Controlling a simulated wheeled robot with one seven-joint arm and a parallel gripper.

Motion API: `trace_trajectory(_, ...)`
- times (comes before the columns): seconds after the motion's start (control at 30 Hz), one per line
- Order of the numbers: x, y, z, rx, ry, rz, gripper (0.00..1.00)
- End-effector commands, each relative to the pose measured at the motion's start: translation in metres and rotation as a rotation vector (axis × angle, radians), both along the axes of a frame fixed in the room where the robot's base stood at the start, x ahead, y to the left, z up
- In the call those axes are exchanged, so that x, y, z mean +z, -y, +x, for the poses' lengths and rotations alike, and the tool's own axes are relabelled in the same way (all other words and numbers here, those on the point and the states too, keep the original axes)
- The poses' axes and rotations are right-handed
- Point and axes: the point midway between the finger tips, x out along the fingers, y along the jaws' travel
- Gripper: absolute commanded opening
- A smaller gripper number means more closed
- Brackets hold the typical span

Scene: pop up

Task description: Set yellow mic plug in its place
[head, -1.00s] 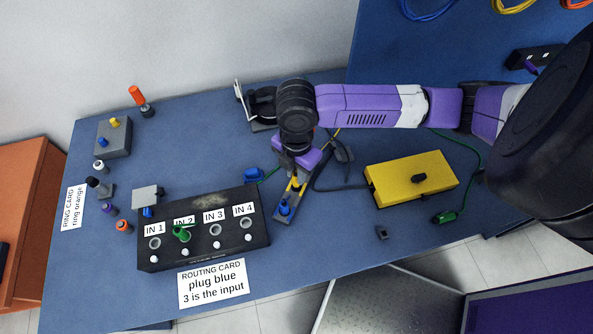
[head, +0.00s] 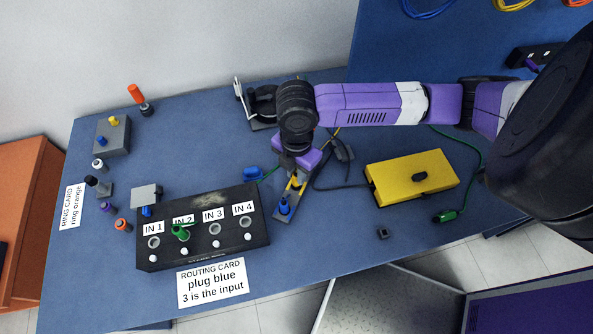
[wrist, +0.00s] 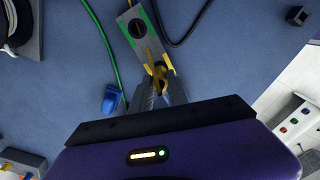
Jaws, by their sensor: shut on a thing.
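The yellow mic plug (wrist: 158,72) is between my gripper's fingers (wrist: 160,84) in the wrist view. My gripper is shut on it. The plug appears over or at the near part of this plate; contact cannot be told. In the head view my gripper (head: 297,174) is low over the plate, and yellow shows beneath it. My wrist hides part of the plate.
A black input box (head: 204,228) with a green plug (head: 180,232) at IN 2 stands to the left. A yellow box (head: 412,178) lies to the right. A blue connector (head: 253,173) and cables are close by. Table front right is mostly clear.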

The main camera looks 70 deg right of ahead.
Motion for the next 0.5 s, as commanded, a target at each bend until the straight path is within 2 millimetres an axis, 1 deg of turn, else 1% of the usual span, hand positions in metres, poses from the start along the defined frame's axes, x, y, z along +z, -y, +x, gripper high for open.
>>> trace_trajectory(0.5, -0.015, 0.000, 0.000, 0.000, 0.000, 0.000, 0.00)
